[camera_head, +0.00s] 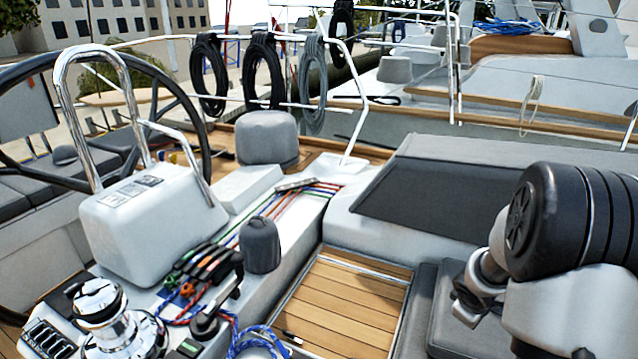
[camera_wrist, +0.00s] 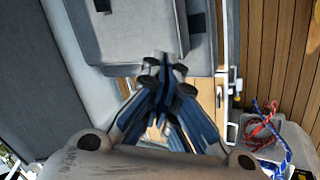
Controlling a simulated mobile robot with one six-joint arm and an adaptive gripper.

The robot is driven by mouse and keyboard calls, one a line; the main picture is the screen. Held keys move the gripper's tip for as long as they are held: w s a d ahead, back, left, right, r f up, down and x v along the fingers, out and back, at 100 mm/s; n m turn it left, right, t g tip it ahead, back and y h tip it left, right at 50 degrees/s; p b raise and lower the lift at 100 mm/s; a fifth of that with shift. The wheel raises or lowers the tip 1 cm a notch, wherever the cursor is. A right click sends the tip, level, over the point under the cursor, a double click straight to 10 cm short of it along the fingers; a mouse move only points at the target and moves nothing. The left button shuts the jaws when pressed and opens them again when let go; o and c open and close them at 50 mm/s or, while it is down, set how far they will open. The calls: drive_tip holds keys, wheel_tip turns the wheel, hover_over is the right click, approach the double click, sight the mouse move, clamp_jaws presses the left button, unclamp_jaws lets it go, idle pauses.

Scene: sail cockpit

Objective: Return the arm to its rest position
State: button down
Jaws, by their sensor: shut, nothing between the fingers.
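My gripper (camera_wrist: 165,75) shows in the wrist view, with its dark blue fingers brought together at the tips and nothing between them. It hangs over the cockpit, in front of a grey cushion and a strip of wooden deck. In the head view my arm is at the right edge, folded, with its dark rounded joint and light grey links over the grey seat. The gripper itself cannot be made out in the head view.
A steering wheel (camera_head: 207,120) and white console (camera_head: 150,215) stand at left. A chrome winch (camera_head: 118,325), rope clutches (camera_head: 205,265) and a blue rope (camera_head: 258,342) lie in front. Wooden deck (camera_head: 345,300) is clear mid-cockpit. A grey seat (camera_head: 420,320) lies beside it.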

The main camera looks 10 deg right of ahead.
drive_tip(key=s+a+r+m, duration=0.2)
drive_tip(key=s+a+r, duration=0.2)
drive_tip(key=a+r, duration=0.4)
drive_tip(key=s+a+r+m, duration=0.25)
drive_tip(key=a+r, duration=0.35)
drive_tip(key=r, duration=0.3)
drive_tip(key=s+a+r+y, duration=0.1)
drive_tip(key=s+a+y, duration=0.1)
drive_tip(key=s+a, duration=0.5)
drive_tip(key=s+a+r+m+t+y, duration=0.1)
drive_tip(key=s+a+r+y, duration=0.1)
drive_tip(key=s+a, duration=0.5)
drive_tip(key=shift+s+a+r, duration=0.3)
drive_tip(key=shift+s+a, duration=0.1)
drive_tip(key=shift+a, duration=0.65)
drive_tip(key=shift+m, duration=0.25)
